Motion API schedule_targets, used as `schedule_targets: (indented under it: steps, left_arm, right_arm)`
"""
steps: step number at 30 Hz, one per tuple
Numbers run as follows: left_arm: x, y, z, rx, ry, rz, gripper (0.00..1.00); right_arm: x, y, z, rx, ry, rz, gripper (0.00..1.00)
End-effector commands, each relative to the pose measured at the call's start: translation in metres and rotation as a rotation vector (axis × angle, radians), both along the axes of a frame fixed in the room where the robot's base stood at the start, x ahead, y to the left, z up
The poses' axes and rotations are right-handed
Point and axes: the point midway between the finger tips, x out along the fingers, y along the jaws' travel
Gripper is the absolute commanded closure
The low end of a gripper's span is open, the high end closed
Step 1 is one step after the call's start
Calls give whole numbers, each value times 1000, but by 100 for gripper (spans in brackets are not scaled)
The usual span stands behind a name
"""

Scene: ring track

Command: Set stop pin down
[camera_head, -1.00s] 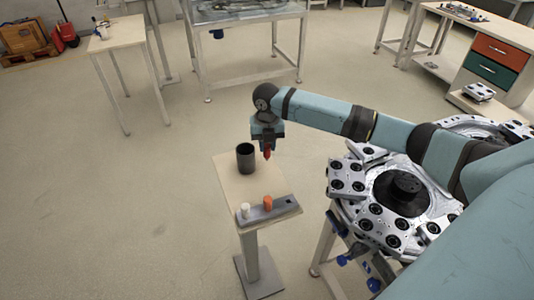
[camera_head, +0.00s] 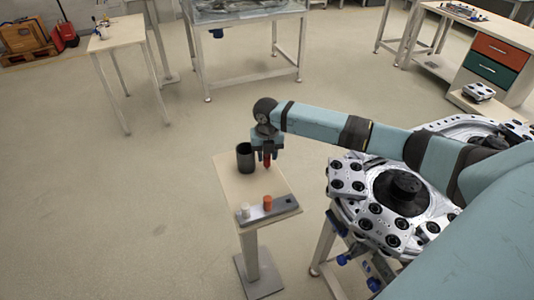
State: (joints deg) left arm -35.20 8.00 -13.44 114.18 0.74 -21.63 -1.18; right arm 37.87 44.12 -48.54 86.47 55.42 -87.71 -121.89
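A red pin (camera_head: 267,161), likely the stop pin, points down from my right gripper (camera_head: 267,154). The gripper is shut on it, over the far right part of the small stand's tabletop (camera_head: 231,187). I cannot tell whether the pin's tip touches the top. A dark open cup (camera_head: 245,159) stands just left of the gripper. A grey holder strip (camera_head: 284,207) lies near the front edge of the stand, with a white peg (camera_head: 245,210) and an orange peg (camera_head: 267,203) upright in it. My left gripper is out of view.
A round metal fixture (camera_head: 388,237) with plates and black knobs stands close to the right of the stand, under my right arm. The middle of the stand's top is clear. A beige table (camera_head: 118,38) stands far left.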

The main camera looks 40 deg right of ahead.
Motion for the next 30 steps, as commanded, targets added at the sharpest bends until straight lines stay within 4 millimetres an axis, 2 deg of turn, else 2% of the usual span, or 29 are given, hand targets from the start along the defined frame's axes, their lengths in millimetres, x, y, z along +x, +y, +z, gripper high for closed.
schedule_targets:
  steps: [5,15,21,25,30]
  left_arm:
    - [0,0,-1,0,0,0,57]
    - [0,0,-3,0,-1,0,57]
    - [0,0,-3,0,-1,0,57]
    - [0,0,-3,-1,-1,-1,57]
    - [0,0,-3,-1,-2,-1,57]
  right_arm:
    - [1,0,12,-1,-2,1,66]
    - [1,0,82,-1,-4,1,66]
    - [1,0,112,0,-2,0,66]
    - [0,0,122,1,0,0,66]
    - [0,0,124,0,1,0,66]
